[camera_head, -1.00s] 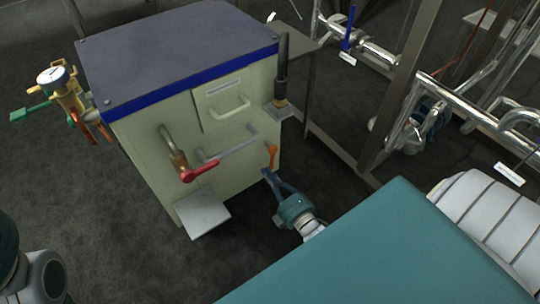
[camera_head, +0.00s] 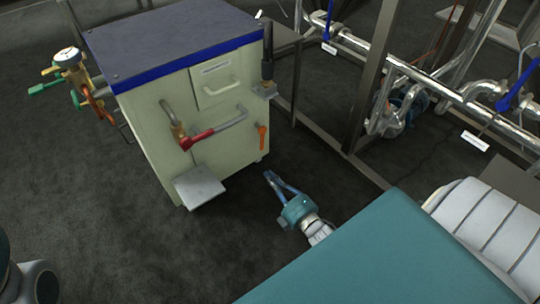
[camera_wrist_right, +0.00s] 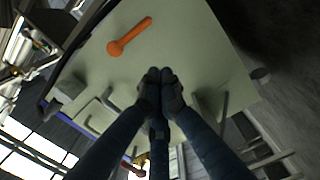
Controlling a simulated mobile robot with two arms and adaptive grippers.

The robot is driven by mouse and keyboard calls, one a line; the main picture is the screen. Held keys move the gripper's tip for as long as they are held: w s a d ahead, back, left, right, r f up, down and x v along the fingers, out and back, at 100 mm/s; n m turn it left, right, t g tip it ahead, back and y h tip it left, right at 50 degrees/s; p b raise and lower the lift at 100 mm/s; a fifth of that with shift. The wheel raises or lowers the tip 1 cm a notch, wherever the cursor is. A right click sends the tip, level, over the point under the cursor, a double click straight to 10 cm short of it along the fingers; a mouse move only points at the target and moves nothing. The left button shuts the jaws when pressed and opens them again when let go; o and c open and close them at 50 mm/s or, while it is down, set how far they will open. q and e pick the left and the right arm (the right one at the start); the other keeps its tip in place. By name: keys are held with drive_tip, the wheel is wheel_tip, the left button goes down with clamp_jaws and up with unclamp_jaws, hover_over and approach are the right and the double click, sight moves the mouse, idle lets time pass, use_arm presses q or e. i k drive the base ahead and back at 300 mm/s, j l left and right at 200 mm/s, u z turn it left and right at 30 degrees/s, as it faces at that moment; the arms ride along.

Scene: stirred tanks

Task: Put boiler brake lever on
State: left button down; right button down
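The orange lever (camera_head: 262,136) sits on the lower right of the cream boiler's front (camera_head: 222,150), its handle roughly upright in the head view. It also shows in the right wrist view (camera_wrist_right: 128,37), above and left of my fingertips. My right gripper (camera_head: 269,176) is in front of the boiler, just below the lever in the head view and apart from it. In the right wrist view its fingers (camera_wrist_right: 160,80) meet at the tips, with nothing seen between them. Only part of my left arm shows at the lower left; its gripper is out of sight.
A red-handled valve (camera_head: 197,140) and a grey ledge (camera_head: 200,187) stick out of the boiler front, left of the lever. A dark upright pipe (camera_head: 267,50) stands at its right corner. Metal frame posts (camera_head: 375,80) and pipes stand to the right. Dark floor is clear before the boiler.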

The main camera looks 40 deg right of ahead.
sight(262, 130)
drive_tip(key=k, duration=1)
